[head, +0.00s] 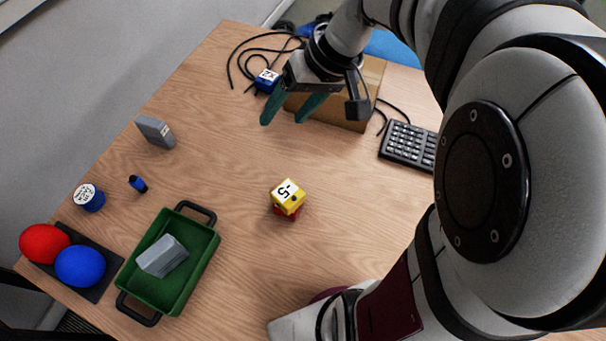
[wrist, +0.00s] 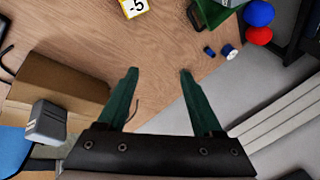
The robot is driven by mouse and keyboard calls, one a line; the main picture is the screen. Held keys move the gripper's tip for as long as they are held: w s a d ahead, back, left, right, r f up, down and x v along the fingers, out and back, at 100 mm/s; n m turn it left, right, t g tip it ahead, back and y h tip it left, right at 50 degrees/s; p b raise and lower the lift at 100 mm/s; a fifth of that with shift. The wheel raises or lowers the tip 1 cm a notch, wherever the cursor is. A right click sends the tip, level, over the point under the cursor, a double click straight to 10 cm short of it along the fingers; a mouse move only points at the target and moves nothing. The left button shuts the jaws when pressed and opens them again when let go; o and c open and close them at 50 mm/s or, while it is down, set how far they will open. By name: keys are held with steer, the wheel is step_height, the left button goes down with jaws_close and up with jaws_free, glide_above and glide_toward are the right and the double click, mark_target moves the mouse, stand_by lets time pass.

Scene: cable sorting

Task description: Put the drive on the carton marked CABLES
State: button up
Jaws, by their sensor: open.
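The brown carton (head: 360,82) stands at the back of the table, partly behind my gripper, and also shows in the wrist view (wrist: 58,85). No CABLES lettering is readable. A grey block with a lighter face (wrist: 47,123) shows at the carton's far end in the wrist view. It seems to rest on the carton, and the head view hides it. Another grey block with a pale end (head: 155,131) stands near the left table edge. I cannot tell for certain which is the drive. My gripper (head: 283,122) is open and empty, in front and left of the carton.
A yellow-and-red cube marked -5 (head: 287,197) sits mid-table. A green tray (head: 205,245) holds a grey block. Red and blue balls (head: 80,266), a blue jar (head: 90,198) and a small blue-black item (head: 138,184) are left. A keyboard (head: 407,146) lies right; black cables lie behind.

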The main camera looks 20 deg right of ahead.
steer(key=s+a+f+m+g+h, duration=0.1)
steer(key=s+a+f+m, duration=0.1)
steer(key=s, duration=0.8)
steer(key=s+a+f+m+g+h, duration=0.1)
steer(key=s+a+f+m+g, duration=0.1)
steer(key=s, duration=0.7)
steer(key=shift+s+a+f+m+h, duration=0.2)
steer(key=shift+s+a+m+h, duration=0.2)
steer(key=shift+a+m, duration=0.4)
